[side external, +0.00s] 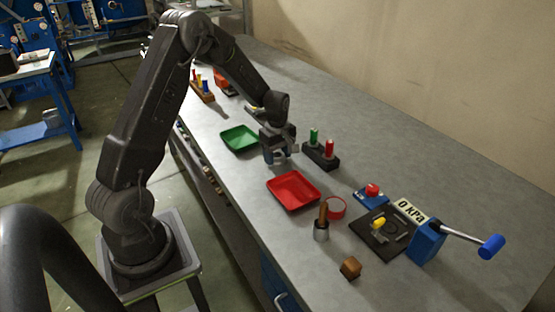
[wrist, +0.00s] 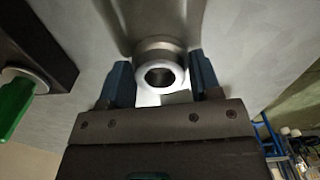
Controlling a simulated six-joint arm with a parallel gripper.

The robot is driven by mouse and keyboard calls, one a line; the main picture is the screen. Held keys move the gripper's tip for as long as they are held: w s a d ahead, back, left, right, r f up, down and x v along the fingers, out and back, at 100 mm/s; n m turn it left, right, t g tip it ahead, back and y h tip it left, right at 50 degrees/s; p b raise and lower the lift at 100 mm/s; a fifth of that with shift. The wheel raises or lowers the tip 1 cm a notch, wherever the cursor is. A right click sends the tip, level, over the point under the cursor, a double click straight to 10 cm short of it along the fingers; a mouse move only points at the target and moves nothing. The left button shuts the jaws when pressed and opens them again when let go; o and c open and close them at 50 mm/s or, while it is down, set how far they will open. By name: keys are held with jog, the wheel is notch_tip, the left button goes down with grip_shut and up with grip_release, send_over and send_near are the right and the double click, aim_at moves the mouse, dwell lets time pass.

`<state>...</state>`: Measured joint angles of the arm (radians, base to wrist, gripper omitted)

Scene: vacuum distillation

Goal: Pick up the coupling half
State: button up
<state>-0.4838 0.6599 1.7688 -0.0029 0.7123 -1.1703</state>
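The coupling half (wrist: 160,60) is a silver ring-shaped metal part with a round bore, at the upper middle of the wrist view. My gripper (wrist: 161,75) has its two blue fingers apart, one on each side of the part. Only very narrow gaps show between fingers and ring, and firm contact is not visible. In the side external view my gripper (side external: 277,157) is low over the bench, between the green tray and a dark block. The coupling half is hard to make out there.
A dark block (side external: 321,156) with green and red pegs stands just right of my gripper. A green tray (side external: 239,133) is to its left and a red tray (side external: 275,191) in front. The bench towards the wall is clear.

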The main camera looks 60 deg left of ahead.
jog(key=c, duration=0.6)
jog(key=shift+o, duration=0.2)
jog(key=shift+r, duration=0.1)
